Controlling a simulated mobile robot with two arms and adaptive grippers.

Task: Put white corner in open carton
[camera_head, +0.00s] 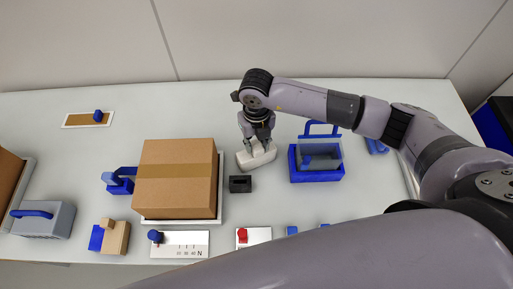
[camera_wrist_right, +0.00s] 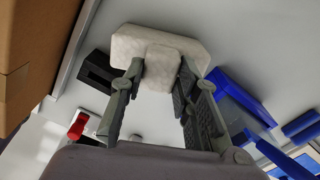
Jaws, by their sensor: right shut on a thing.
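My right gripper (camera_head: 257,143) points down near the middle of the table, right of the taped carton. It is shut on the white corner (camera_head: 257,158), a pale block with rounded edges. In the right wrist view the white corner (camera_wrist_right: 160,45) sits between the fingertips (camera_wrist_right: 162,76). I cannot tell whether it touches the table. The brown carton (camera_head: 175,178) in the head view has tape across its top and looks closed. Another brown box (camera_head: 8,178) is cut off at the left edge; its top is only partly visible. My left gripper is not in view.
A small black block (camera_head: 240,184) lies just below the white corner. A blue open-topped box with a handle (camera_head: 317,175) stands to the right. A grey case (camera_head: 42,219) and a wooden block (camera_head: 115,237) are front left. The back of the table is mostly clear.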

